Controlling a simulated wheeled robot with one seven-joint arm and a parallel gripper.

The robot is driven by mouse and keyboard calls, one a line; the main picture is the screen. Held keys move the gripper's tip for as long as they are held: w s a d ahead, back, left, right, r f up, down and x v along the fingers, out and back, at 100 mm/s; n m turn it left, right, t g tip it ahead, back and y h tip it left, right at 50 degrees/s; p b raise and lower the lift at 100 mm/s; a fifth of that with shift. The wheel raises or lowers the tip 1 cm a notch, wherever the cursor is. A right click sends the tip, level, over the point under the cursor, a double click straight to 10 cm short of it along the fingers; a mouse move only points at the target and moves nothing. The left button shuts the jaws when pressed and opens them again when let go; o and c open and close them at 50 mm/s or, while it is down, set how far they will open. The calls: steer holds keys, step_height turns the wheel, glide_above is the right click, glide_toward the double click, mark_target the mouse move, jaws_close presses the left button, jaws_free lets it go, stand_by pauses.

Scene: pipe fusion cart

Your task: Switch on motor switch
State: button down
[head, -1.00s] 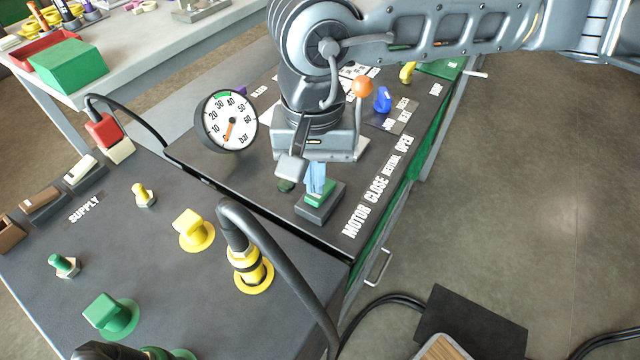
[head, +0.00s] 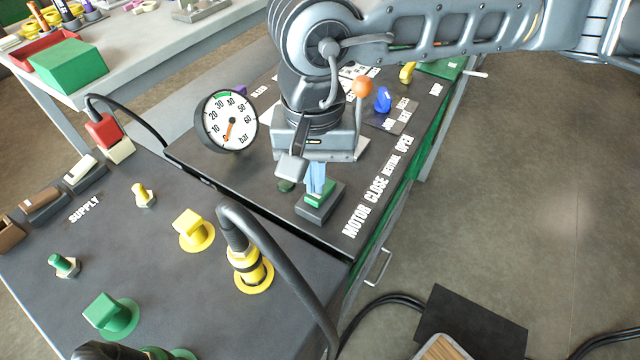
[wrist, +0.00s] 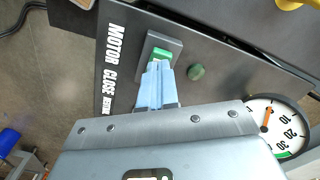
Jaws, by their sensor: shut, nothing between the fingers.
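The motor switch is a green rocker (head: 321,197) in a dark square housing (head: 327,211), beside the white word MOTOR on the cart's dark top. My gripper (head: 316,183) points down with its light blue fingers shut, and the tips are at the green rocker. In the wrist view the shut fingers (wrist: 157,80) reach the switch, and part of the green rocker (wrist: 160,54) shows just past the tips. The fingers hide the rest of the rocker, so I cannot tell its tilt or whether the tips press on it.
A pressure gauge (head: 228,120) stands left of my gripper, its needle near 0. A small dark green knob (wrist: 196,72) lies close beside the switch. An orange ball-topped lever (head: 362,87) and a blue knob (head: 383,100) are behind. A black hose (head: 275,255) arches in front.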

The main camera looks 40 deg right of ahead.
steer(key=shift+f+b, duration=1)
steer(key=shift+b, duration=0.25)
stand_by(0.7)
steer(key=shift+r+p, duration=0.95)
steer(key=shift+r, duration=2.55)
